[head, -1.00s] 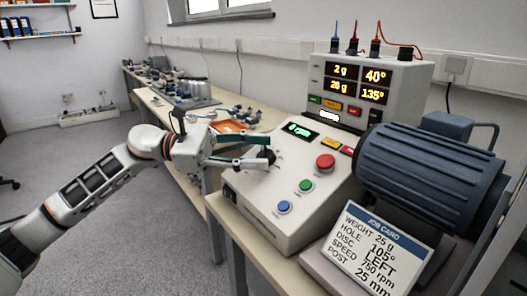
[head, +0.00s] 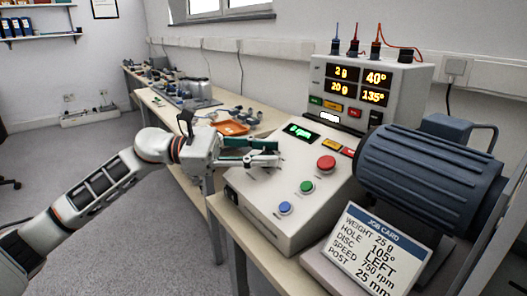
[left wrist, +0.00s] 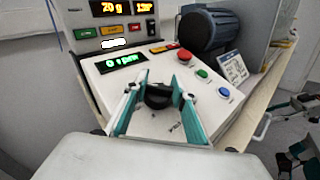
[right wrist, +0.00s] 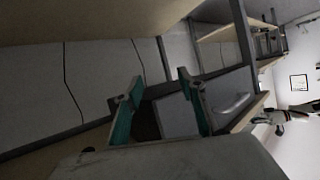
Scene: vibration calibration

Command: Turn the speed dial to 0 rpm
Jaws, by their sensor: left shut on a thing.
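The black speed dial (left wrist: 158,97) sits on the sloped white control panel. In the left wrist view it is between the two fingers of my left gripper (left wrist: 157,84). My left gripper (head: 279,156) is shut on the dial and hides it in the head view. The green display (head: 300,133) above the dial reads 0 rpm; it also shows in the left wrist view (left wrist: 122,62). My right gripper (right wrist: 160,95) is open and empty, low near table legs in the right wrist view.
Red (head: 326,163), green (head: 307,187) and blue (head: 285,208) buttons sit right of and below the dial. A blue ribbed motor (head: 430,178) and a job card (head: 374,250) stand at the right. An orange tray (head: 232,128) lies on the bench behind.

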